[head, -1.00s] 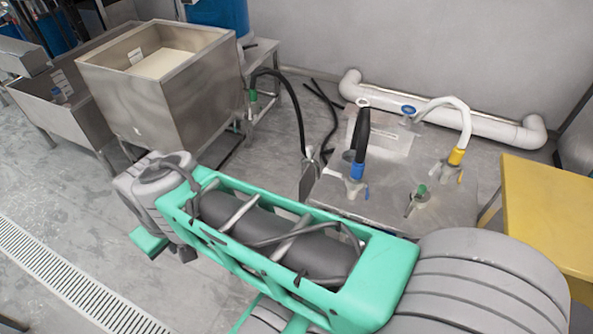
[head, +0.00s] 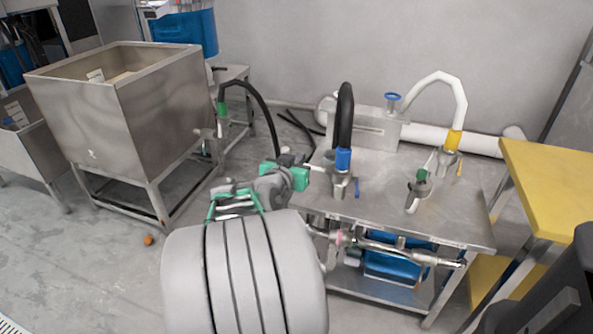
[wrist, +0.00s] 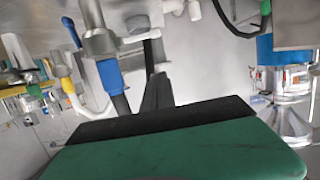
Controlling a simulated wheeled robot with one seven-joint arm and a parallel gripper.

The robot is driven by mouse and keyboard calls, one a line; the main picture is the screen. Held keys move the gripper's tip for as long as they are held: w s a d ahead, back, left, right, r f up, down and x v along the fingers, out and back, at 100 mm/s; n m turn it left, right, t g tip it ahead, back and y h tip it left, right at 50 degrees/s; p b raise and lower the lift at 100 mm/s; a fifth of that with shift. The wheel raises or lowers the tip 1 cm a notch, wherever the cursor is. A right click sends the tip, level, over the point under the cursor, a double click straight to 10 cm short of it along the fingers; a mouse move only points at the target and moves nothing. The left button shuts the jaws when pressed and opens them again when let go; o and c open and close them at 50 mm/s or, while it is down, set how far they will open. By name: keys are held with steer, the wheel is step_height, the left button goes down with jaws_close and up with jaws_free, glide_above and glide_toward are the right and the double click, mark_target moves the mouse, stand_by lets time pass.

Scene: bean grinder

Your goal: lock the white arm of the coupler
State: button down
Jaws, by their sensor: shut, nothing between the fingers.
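The coupler (head: 342,182) stands on the steel table under a blue collar and black hose. Its white arm (head: 316,168) sticks out to the left, towards my gripper (head: 290,172). In the wrist view, which looks upside down, the coupler (wrist: 99,44) is at upper left. Its white arm (wrist: 138,38) points right there, in line with my dark fingers (wrist: 157,88). My gripper is shut and empty, just left of the coupler. I cannot tell whether the fingertips touch the arm.
The steel table (head: 450,222) also carries a white hose with a yellow collar (head: 453,140) and a green-handled fitting (head: 420,185). A pipe assembly (head: 400,250) runs along its front. A steel hopper (head: 120,115) stands left, a yellow table (head: 555,190) right.

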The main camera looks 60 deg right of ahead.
steer(key=b, duration=0.1)
glide_above(314, 168)
steer(key=w+a, duration=0.2)
steer(key=a, duration=0.1)
steer(key=f, duration=0.4)
steer(key=f+b, duration=0.1)
steer(key=shift+d+f, duration=0.3)
